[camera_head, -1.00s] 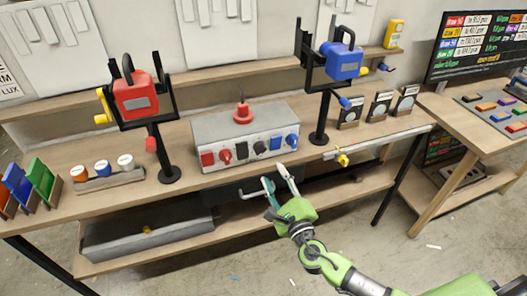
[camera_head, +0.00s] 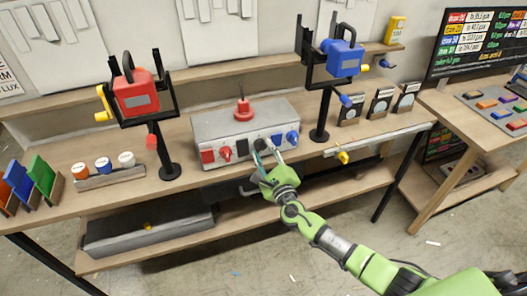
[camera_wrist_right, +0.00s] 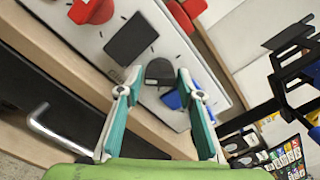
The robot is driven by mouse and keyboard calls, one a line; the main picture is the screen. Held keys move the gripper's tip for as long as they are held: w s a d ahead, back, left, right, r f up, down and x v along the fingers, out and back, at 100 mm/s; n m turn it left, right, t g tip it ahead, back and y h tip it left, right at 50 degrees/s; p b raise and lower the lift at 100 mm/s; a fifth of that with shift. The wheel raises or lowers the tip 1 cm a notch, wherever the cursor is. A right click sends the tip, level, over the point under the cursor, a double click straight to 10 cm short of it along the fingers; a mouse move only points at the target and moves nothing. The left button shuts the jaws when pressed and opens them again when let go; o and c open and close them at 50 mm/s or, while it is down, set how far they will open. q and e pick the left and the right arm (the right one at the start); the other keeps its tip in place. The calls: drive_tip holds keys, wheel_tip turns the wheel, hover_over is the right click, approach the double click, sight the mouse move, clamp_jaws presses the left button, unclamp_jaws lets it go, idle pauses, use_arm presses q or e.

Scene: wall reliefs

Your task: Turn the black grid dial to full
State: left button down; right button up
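The black grid dial (camera_head: 260,145) is on the front of a grey control box (camera_head: 215,128) on the bench. In the right wrist view the dark dial (camera_wrist_right: 159,72) lies between my right fingertips, beside a black square (camera_wrist_right: 130,38). My right gripper (camera_head: 267,153) is open at the front of the box. In the wrist view its fingertips (camera_wrist_right: 160,78) are on either side of the dial, and I cannot tell whether they touch it. The dial's setting is not readable. My left gripper is not in view.
The box also has a red square (camera_head: 207,156), a red dial (camera_head: 225,154), blue dials (camera_head: 291,139) and a red top knob (camera_head: 243,110). Red (camera_head: 137,97) and blue (camera_head: 341,58) devices on black stands flank it. A grey tray (camera_head: 150,230) lies on the lower shelf.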

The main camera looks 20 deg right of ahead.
drive_tip(key=c, duration=0.5)
drive_tip(key=shift+c, duration=0.2)
